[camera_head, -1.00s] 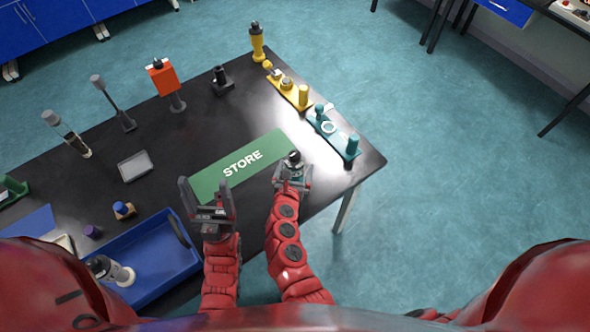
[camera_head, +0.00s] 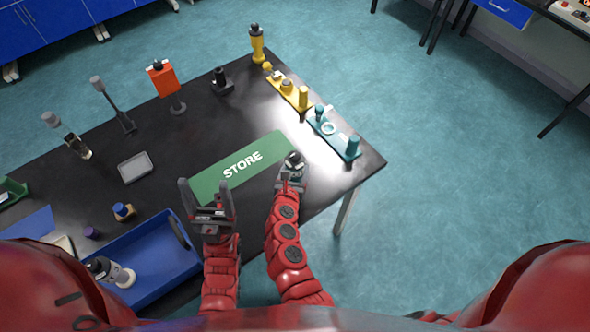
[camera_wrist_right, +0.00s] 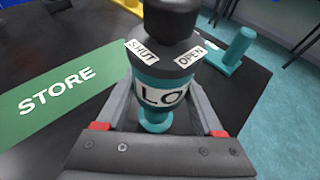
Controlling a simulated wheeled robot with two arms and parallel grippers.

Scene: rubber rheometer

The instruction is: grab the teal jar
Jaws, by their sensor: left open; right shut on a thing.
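The teal jar (camera_wrist_right: 160,92) is in the right wrist view, with a dark cap bearing SHUT and OPEN labels and a white label reading LO. It stands upright between the fingers of my right gripper (camera_wrist_right: 160,112), which is shut on it. In the head view the jar's dark cap (camera_head: 294,159) shows at the right end of the green STORE mat (camera_head: 207,182); my right gripper (camera_head: 291,180) hides most of its body. My left gripper (camera_head: 209,200) is open and empty, pointing up near the mat's left end.
A teal rack (camera_head: 335,139) and a yellow rack (camera_head: 289,95) stand along the table's right edge. A blue tray (camera_head: 150,262) lies at front left. A grey dish (camera_head: 135,167), an orange-plated stand (camera_head: 163,80) and other posts stand farther back on the black table.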

